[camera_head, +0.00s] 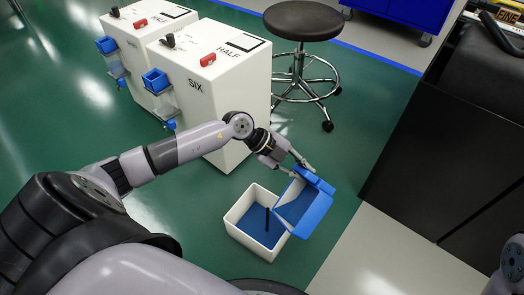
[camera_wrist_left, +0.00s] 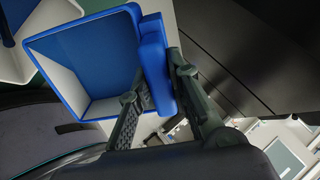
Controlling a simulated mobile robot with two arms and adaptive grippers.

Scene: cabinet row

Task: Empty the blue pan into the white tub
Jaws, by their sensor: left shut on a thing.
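The blue pan (camera_head: 316,215) is held in the air at the right edge of the white tub (camera_head: 246,241) and looks tilted. My left gripper (camera_head: 297,171) is shut on its rim-side grip block. In the left wrist view the blue pan (camera_wrist_left: 85,62) shows a blue inside and a pale wall, with no loose contents visible. My left gripper (camera_wrist_left: 160,98) has a finger on each side of the block. The tub stands on the floor with a blue inside and a dark upright bar in it. My right gripper is out of view.
Two white cabinets (camera_head: 222,97) with blue bins (camera_head: 156,81) stand behind the tub. A round stool (camera_head: 303,21) is behind them to the right. A black cabinet (camera_head: 440,150) stands at the right. Green floor is clear left of the cabinets.

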